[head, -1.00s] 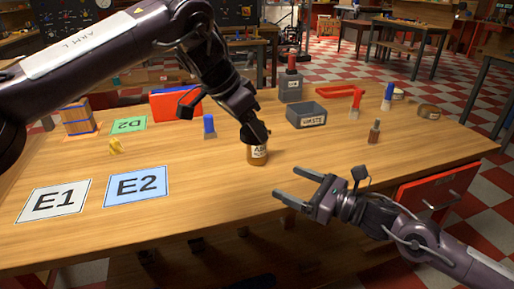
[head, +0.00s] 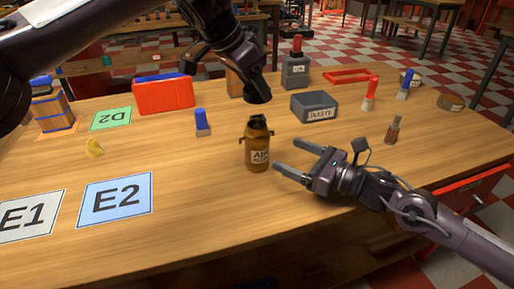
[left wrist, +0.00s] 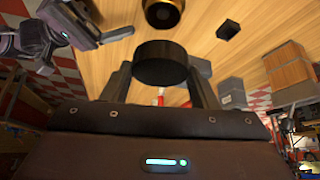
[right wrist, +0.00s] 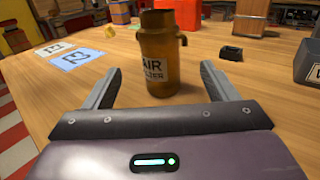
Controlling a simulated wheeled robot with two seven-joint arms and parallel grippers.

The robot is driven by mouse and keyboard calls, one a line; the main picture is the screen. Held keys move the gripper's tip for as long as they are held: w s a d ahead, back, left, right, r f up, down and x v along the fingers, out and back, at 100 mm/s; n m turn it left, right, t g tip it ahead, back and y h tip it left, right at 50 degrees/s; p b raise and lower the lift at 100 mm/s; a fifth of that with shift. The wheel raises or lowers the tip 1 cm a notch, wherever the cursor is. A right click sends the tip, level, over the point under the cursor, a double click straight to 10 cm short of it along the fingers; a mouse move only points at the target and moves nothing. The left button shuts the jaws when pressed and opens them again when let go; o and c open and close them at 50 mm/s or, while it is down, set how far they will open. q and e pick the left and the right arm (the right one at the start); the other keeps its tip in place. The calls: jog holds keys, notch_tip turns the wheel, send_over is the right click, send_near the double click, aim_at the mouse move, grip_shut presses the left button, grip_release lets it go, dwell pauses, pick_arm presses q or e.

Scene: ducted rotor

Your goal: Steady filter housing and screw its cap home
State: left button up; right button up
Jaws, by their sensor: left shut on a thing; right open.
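The filter housing (head: 257,152) is an amber bottle shape with a white label, standing upright on the table. It also shows in the right wrist view (right wrist: 168,50). My left gripper (head: 254,84) is shut on a round black cap (head: 257,96), which shows in the left wrist view (left wrist: 160,62). The cap is held above the housing, apart from it. My right gripper (head: 276,155) is open and empty. Its fingers point at the housing from the right, just short of it, and the housing lines up between them in the right wrist view.
A grey WASTE bin (head: 314,107) stands behind and right of the housing. A small black block (right wrist: 231,54) lies on the table. A blue-topped piece (head: 202,122), red bin (head: 164,95) and E2 card (head: 115,199) are to the left. The front table is clear.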

pick_arm(q)
jog(key=shift+s+r, duration=0.15)
jog(key=shift+s, duration=0.05)
pick_arm(e)
jog(key=shift+s+r, duration=0.1)
jog(key=shift+s, duration=0.05)
pick_arm(q)
jog(key=shift+w, duration=0.15)
pick_arm(e)
jog(key=shift+w+a, duration=0.3)
jog(key=shift+w, duration=0.05)
jog(key=x, duration=1.1)
jog(key=shift+w+a, duration=0.1)
jog(key=shift+w, duration=0.05)
pick_arm(q)
jog(key=shift+f, duration=0.2)
pick_arm(e)
jog(key=c, duration=1.5)
pick_arm(q)
send_over(254, 126)
jog(key=shift+f, duration=2.4)
jog(key=shift+f, duration=0.1)
jog(key=shift+f, duration=0.8)
jog(key=shift+f, duration=0.6)
